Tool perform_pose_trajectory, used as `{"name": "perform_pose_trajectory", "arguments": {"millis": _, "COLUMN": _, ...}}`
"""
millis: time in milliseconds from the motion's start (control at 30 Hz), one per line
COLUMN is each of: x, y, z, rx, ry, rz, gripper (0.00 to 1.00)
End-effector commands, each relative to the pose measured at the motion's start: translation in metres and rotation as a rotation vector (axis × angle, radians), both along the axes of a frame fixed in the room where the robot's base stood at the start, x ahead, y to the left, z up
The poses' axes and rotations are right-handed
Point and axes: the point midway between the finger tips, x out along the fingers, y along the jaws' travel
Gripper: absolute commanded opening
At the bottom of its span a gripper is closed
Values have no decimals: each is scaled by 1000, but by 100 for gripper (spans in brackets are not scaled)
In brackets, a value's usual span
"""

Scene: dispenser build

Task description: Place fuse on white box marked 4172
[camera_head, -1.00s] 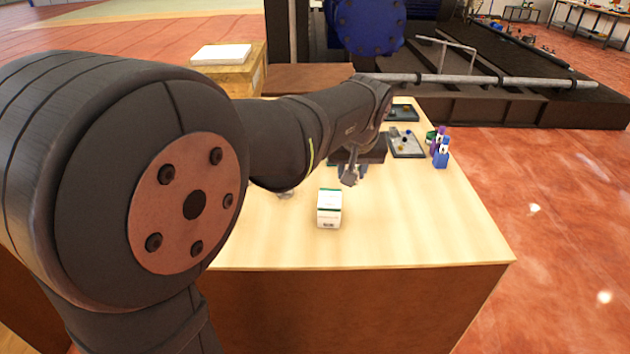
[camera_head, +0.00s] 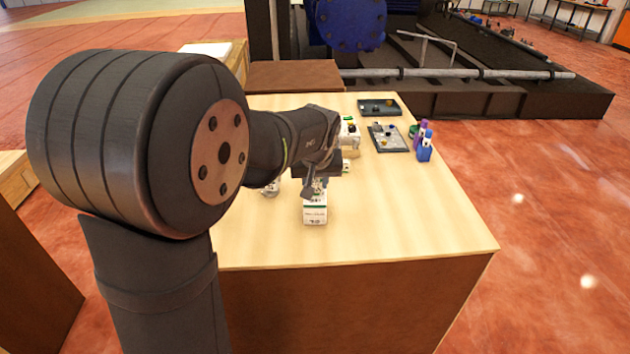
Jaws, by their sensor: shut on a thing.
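A white box (camera_head: 315,213) with a green band and small dark print stands on the light wooden table. Its marking is too small to read. My gripper (camera_head: 314,188) is right above the back part of the box top, pointing down. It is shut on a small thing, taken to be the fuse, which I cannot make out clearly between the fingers. Whether that thing touches the box top cannot be told from this view.
A small metallic item (camera_head: 271,188) lies left of the box. Behind my gripper stands another white item (camera_head: 349,132). Two dark trays (camera_head: 388,138) (camera_head: 379,107) and blue and purple bottles (camera_head: 424,148) are at the right. The table's front and right are clear.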

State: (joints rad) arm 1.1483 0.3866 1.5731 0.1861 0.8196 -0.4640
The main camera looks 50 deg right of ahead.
Motion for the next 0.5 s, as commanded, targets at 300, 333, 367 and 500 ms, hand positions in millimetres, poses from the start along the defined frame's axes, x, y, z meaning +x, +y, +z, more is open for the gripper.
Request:
{"name": "perform_pose_trajectory", "arguments": {"millis": 300, "x": 0, "y": 0, "z": -3, "rx": 0, "ry": 0, "rz": 0, "gripper": 52}}
{"name": "perform_pose_trajectory", "arguments": {"millis": 333, "x": 0, "y": 0, "z": -3, "rx": 0, "ry": 0, "rz": 0, "gripper": 52}}
{"name": "perform_pose_trajectory", "arguments": {"millis": 367, "x": 0, "y": 0, "z": -3, "rx": 0, "ry": 0, "rz": 0, "gripper": 52}}
{"name": "perform_pose_trajectory", "arguments": {"millis": 500, "x": 0, "y": 0, "z": -2, "rx": 0, "ry": 0, "rz": 0, "gripper": 52}}
